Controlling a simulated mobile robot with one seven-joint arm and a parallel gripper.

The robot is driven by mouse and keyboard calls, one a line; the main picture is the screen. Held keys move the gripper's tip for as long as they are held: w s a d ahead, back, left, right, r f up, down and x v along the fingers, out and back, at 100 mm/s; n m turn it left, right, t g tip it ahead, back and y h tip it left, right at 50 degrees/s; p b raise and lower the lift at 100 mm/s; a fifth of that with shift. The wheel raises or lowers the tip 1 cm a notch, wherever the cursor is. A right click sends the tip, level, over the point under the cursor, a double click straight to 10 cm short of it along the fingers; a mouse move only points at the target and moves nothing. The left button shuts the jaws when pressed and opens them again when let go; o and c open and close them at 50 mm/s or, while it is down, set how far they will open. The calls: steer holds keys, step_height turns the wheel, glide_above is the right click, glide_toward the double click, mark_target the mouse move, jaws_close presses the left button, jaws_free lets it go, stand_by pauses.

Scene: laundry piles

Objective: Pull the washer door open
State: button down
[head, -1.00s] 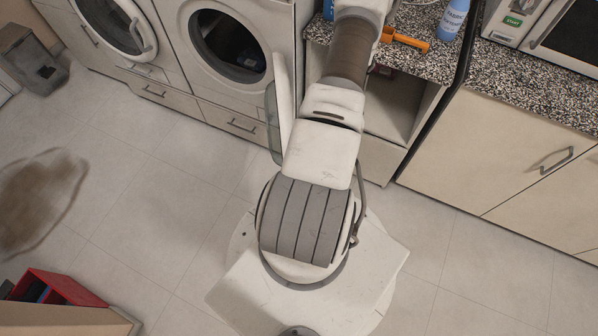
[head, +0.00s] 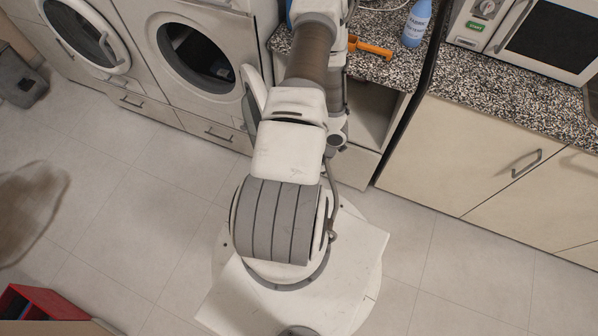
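The right front-loading machine (head: 180,98) has an uncovered round opening with a dark drum (head: 205,55). Its round door (head: 253,92) stands swung out on the right side of the opening, seen nearly edge-on with glass on its left face. My arm partly hides the door's right side. The left machine's round door (head: 85,32) sits in place over its front. My gripper is beyond the top edge of the head view, so its contact with anything cannot be seen.
A speckled counter (head: 470,90) at right holds an orange-handled tool (head: 370,48), a blue bottle (head: 417,22) and a microwave (head: 540,40). An open shelf sits below it. A grey bin (head: 18,80) and red box (head: 40,303) stand left.

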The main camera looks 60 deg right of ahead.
steer(key=shift+s, duration=0.35)
steer(key=c, duration=0.8)
jaws_free()
steer(key=shift+d, duration=0.1)
steer(key=shift+o, duration=0.2)
steer(key=shift+w, duration=0.1)
steer(key=shift+d+r, duration=0.15)
steer(key=shift+r, duration=0.15)
steer(key=p+v, duration=0.1)
steer(key=v, duration=1.5)
steer(key=shift+r+p, duration=0.4)
